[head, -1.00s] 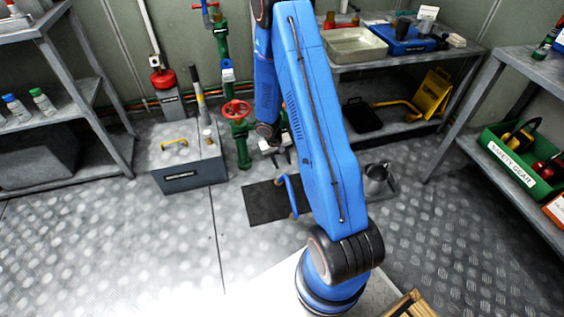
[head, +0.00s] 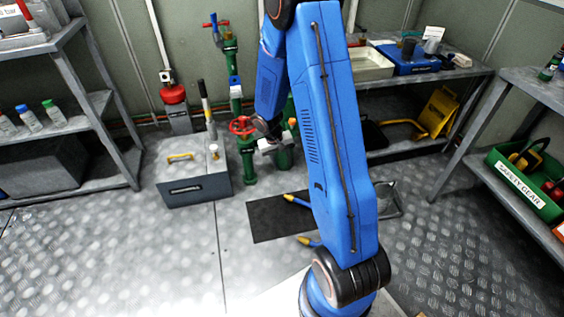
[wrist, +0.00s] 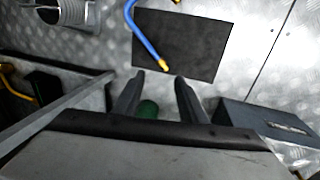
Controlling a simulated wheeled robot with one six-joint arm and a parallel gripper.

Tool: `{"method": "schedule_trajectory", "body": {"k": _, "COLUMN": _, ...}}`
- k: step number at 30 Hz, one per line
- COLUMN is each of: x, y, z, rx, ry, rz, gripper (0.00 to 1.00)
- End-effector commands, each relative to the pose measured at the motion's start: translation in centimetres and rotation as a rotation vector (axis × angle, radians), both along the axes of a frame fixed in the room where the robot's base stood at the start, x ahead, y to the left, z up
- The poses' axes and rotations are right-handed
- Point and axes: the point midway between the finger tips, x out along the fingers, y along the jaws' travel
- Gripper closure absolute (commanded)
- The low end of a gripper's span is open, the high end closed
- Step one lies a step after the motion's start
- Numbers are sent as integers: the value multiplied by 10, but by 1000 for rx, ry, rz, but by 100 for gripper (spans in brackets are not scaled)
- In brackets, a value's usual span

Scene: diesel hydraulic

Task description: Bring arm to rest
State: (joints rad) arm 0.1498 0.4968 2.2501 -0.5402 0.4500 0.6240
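My blue arm stands upright across the middle of the head view, with its forearm folded down behind it. My gripper (head: 268,146) is partly hidden behind the arm, near the green pipes. In the wrist view, the two dark fingers of my gripper (wrist: 157,90) are apart with nothing held between them. A bent blue bar with yellow ends (wrist: 140,38) lies beyond the fingertips, over a black mat (wrist: 200,45). In the head view, the yellow ends of the blue bar (head: 298,201) show on the mat (head: 265,222); its middle is hidden by my arm.
A grey toolbox (head: 194,188) stands left of the mat. A red valve wheel (head: 242,126) on green pipes is close to my gripper. A metal jug (head: 383,193) is right of my arm. Shelves (head: 130,165) stand left, a bench (head: 455,75) behind. Front-left floor is clear.

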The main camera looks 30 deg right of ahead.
Motion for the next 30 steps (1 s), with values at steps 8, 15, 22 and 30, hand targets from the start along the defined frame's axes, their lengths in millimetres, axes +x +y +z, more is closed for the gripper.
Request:
{"method": "schedule_trajectory", "body": {"k": 8, "x": 0, "y": 2, "z": 9, "rx": 1, "ry": 0, "rz": 0, "gripper": 62}}
{"method": "schedule_trajectory", "body": {"k": 15, "x": -2, "y": 5, "z": 31, "rx": -3, "ry": -17, "rz": 7, "gripper": 62}}
{"method": "schedule_trajectory", "body": {"k": 22, "x": -17, "y": 17, "z": 95, "rx": -5, "ry": -62, "rz": 25, "gripper": 62}}
{"method": "schedule_trajectory", "body": {"k": 30, "x": -47, "y": 34, "z": 167, "rx": 0, "ry": -116, "rz": 52, "gripper": 62}}
